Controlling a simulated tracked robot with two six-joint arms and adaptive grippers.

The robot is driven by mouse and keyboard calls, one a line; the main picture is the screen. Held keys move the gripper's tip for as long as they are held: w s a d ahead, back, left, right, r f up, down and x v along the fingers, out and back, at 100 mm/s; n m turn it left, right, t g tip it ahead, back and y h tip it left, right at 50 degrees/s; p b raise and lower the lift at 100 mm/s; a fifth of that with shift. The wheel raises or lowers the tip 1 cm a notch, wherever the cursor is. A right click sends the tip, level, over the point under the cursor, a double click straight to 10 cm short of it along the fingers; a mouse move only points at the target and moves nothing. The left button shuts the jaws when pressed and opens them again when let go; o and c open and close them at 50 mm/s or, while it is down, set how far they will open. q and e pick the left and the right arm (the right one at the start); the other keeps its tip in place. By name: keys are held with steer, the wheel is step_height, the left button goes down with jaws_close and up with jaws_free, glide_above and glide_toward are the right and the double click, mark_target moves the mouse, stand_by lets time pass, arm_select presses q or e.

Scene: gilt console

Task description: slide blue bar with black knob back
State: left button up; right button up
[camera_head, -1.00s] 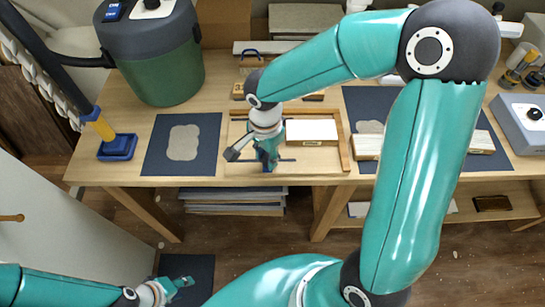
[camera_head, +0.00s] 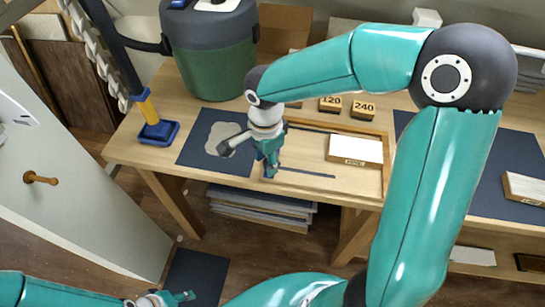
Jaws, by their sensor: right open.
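A thin blue bar (camera_head: 308,173) lies along the front part of a shallow wooden tray (camera_head: 384,170) on the workbench. I cannot make out its black knob; the bar's left end is hidden by or close to my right gripper. My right gripper (camera_head: 269,174) points down at the left end of the bar, open, with its teal fingers low over the tray. Whether it touches the bar I cannot tell. My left gripper (camera_head: 186,297) is low at the bottom left, away from the bench; its jaw opening is unclear.
A white-topped block (camera_head: 355,150) sits in the tray's right part. Wooden blocks marked 120 (camera_head: 330,104) and 240 (camera_head: 363,109) stand behind. A green bucket (camera_head: 211,65), a dark mat (camera_head: 193,153) and a blue-yellow stand (camera_head: 157,130) are to the left.

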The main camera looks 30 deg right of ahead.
steer(key=shift+o, duration=0.9)
step_height(320, 180, up, 12)
steer(key=shift+f, duration=0.1)
stand_by(0.3)
